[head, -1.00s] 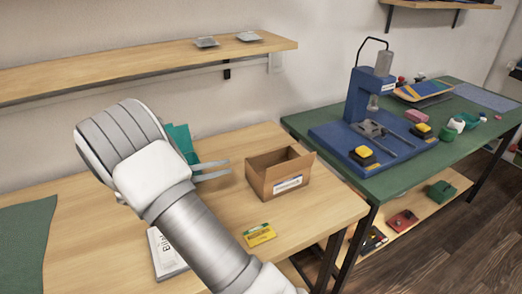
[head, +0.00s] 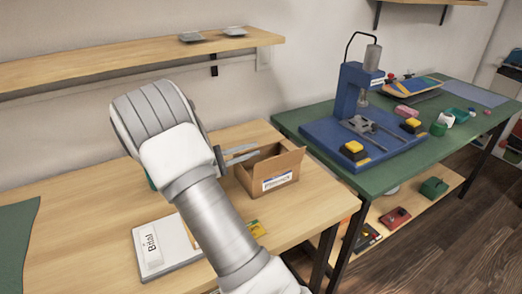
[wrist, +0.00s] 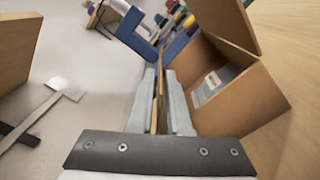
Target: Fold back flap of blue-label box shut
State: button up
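The blue-label box (head: 275,182) is an open brown cardboard box near the table's right end. A white label with blue print is on its front side. Its right flap (head: 291,161) stands up. In the wrist view the box (wrist: 245,100) is right of my fingers. My gripper (head: 256,153) is at the left rear of the box. In the wrist view my gripper (wrist: 161,75) has its two fingers close together, with a thin strip of brown cardboard (wrist: 161,97) showing between them. Whether they press on it is unclear.
A white booklet (head: 165,248) lies on the wooden table left of my arm, and a yellow card (head: 256,227) is partly hidden by it. A green bench (head: 375,180) with a blue press (head: 352,90) stands to the right. A shelf (head: 130,65) runs above the table.

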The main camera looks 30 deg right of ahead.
jog(key=shift+s+d+b, duration=0.1)
jog(key=shift+d+b, duration=0.2)
jog(key=shift+d, duration=1.65)
grip_shut()
